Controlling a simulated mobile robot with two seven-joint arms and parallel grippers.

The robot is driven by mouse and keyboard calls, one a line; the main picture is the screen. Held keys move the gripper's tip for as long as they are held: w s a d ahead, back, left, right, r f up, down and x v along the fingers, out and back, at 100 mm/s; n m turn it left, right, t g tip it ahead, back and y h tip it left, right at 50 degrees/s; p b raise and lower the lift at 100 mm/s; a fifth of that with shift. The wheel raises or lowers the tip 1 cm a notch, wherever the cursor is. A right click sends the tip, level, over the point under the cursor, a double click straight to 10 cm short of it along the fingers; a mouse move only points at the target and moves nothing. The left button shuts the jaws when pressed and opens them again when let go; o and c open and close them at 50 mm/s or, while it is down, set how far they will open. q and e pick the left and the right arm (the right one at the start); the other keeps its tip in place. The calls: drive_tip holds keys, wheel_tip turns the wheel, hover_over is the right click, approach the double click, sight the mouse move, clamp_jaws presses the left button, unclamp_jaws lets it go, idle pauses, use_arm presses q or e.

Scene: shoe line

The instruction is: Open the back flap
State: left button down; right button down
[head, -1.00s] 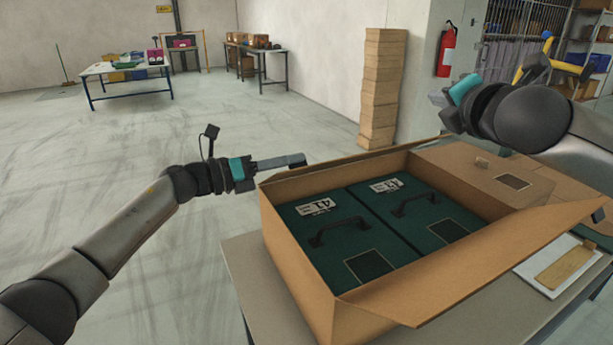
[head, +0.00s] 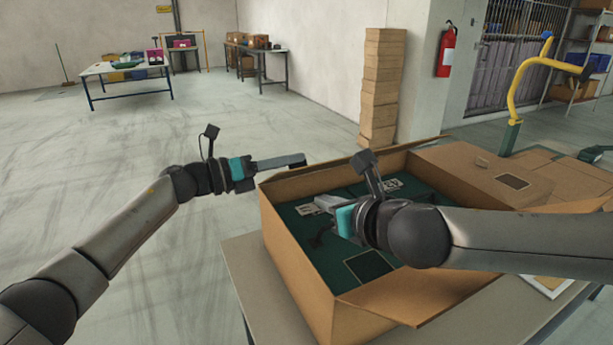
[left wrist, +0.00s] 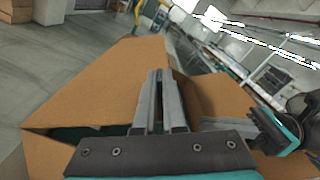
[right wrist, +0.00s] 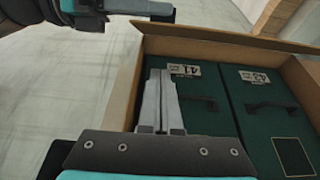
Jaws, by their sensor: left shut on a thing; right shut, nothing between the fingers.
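An open cardboard carton (head: 300,258) stands on a table. It holds two dark green boxes (right wrist: 190,115) with black handles and white labels. The back flap (head: 325,167) runs along the carton's far edge and stands up, seen nearly edge-on in the head view. My left gripper (head: 303,160) is at this flap and shut on it; in the left wrist view cardboard (left wrist: 110,85) spreads beside the shut fingers. My right gripper (head: 322,203) is shut and empty above the green boxes, hiding part of them. A wide flap (head: 385,302) is folded outward at the carton's near side.
A tall stack of brown boxes (head: 382,90) stands on the floor behind. The grey table top (head: 245,270) shows at the carton's left.

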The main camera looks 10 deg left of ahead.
drive_tip(key=w+a+r, duration=0.1)
drive_tip(key=w+a, duration=0.3)
drive_tip(key=w, duration=0.3)
drive_tip(key=shift+a, duration=0.25)
drive_tip(key=shift+s, duration=0.1)
